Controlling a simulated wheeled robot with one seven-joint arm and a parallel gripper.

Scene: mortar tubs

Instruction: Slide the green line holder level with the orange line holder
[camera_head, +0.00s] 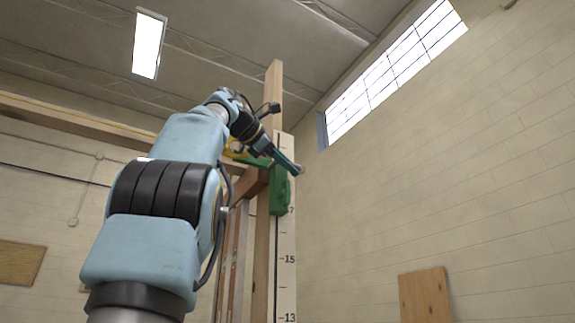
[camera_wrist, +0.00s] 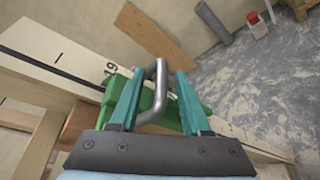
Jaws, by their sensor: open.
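The green line holder (camera_head: 281,190) sits against the wooden post and its white numbered scale, near the 17 mark. In the wrist view the green holder (camera_wrist: 115,87) lies beyond my fingers, with a bent grey metal handle (camera_wrist: 159,92) rising between them. My gripper (camera_head: 297,171) is at the holder's upper end; in the wrist view its two teal fingers (camera_wrist: 160,72) stand apart on either side of the handle. I cannot tell whether they touch it. A yellow-orange part (camera_head: 236,151) shows behind my arm, mostly hidden; I cannot tell whether it is the orange line holder.
The tall wooden post (camera_head: 273,95) carries the white scale (camera_head: 287,240). A wooden beam (camera_head: 70,113) with a yellow line along it runs to the left. A plywood board (camera_head: 426,295) leans at the right wall. The space right of the post looks clear.

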